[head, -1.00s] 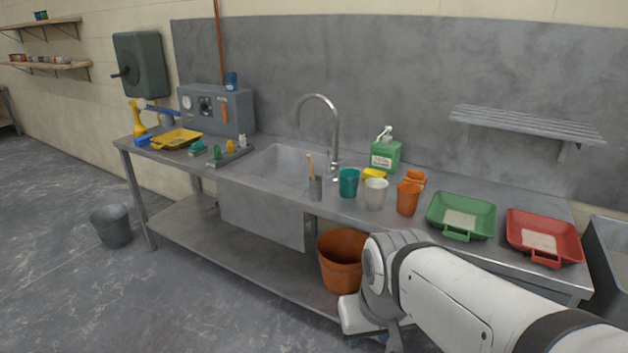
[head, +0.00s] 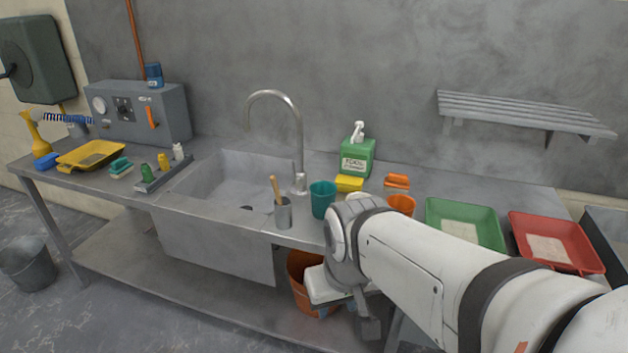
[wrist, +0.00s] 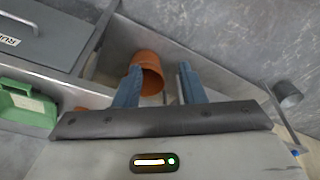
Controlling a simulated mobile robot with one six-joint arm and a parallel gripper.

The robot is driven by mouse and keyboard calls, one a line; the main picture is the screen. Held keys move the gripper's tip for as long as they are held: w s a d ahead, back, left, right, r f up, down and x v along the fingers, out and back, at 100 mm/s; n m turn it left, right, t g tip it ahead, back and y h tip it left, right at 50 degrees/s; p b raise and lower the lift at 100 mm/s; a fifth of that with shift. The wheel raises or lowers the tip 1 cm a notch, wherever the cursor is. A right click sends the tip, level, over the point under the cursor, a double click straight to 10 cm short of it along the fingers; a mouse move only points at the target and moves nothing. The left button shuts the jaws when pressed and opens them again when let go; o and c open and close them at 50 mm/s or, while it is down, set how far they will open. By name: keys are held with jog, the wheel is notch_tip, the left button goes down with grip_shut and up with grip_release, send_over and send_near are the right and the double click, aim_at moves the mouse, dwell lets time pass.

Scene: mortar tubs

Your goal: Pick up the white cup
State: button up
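The white cup is not visible in the current head view; my arm covers the place on the counter where it stood, between the teal cup (head: 322,199) and the orange cup (head: 402,204). My gripper (wrist: 158,72) shows in the wrist view with its two blue fingers apart and nothing between them. The orange bucket (wrist: 148,66) shows beyond the fingertips, lower down. The white cup cannot be made out in the wrist view.
A grey holder with a brush (head: 283,212) stands left of the teal cup. Behind are a yellow sponge (head: 349,183) and a green soap bottle (head: 357,157). Green (head: 466,222) and red (head: 556,242) trays lie right. The sink (head: 235,180) is left.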

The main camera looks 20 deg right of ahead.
jog(key=shift+s+d, duration=0.1)
